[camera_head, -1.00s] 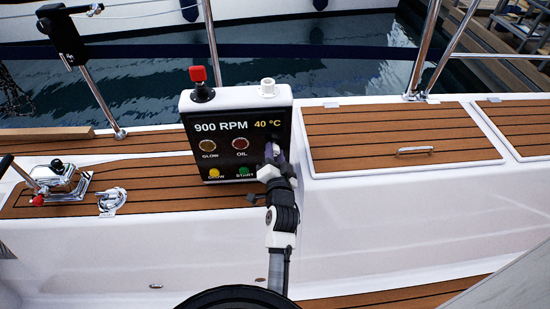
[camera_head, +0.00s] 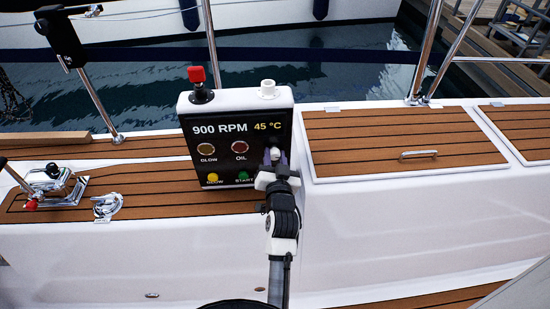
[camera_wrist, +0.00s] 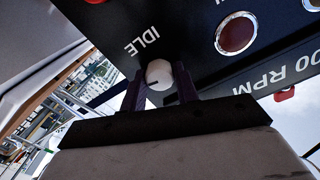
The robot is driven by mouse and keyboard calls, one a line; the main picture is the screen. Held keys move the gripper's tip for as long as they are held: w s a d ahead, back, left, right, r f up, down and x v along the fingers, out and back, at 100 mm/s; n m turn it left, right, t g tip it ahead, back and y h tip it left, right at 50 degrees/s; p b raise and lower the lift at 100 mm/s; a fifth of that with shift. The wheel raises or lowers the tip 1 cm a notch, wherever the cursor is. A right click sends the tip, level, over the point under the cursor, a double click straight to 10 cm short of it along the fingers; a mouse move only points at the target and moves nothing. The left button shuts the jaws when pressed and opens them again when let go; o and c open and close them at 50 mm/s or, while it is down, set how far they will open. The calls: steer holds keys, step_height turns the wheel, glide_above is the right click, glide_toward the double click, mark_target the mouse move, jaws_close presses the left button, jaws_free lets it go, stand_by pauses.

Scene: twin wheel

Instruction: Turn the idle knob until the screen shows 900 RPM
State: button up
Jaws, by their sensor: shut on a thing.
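The black control panel (camera_head: 222,170) has a screen line (camera_head: 220,129) reading 900 RPM and 45 °C. The idle knob (camera_wrist: 159,74) is a small white round knob beside the IDLE label in the wrist view, with a dark mark on its face. It also shows at the panel's right side in the head view (camera_head: 274,153), partly covered by my fingers. My gripper (camera_wrist: 160,84) is shut on the knob, one dark finger on each side. In the head view my gripper (camera_head: 276,160) reaches the panel from the front.
A red lamp (camera_wrist: 236,33) sits close to the knob. Yellow and green buttons (camera_head: 242,177) lie low on the panel, left of my gripper. A red-topped switch (camera_head: 198,82) and a white cap (camera_head: 267,89) stand on top. A teak hatch (camera_head: 385,143) is right of the panel.

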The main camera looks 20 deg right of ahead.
steer(key=shift+r, duration=0.1)
steer(key=o, duration=1)
steer(key=shift+c, duration=0.2)
steer(key=shift+s, duration=0.15)
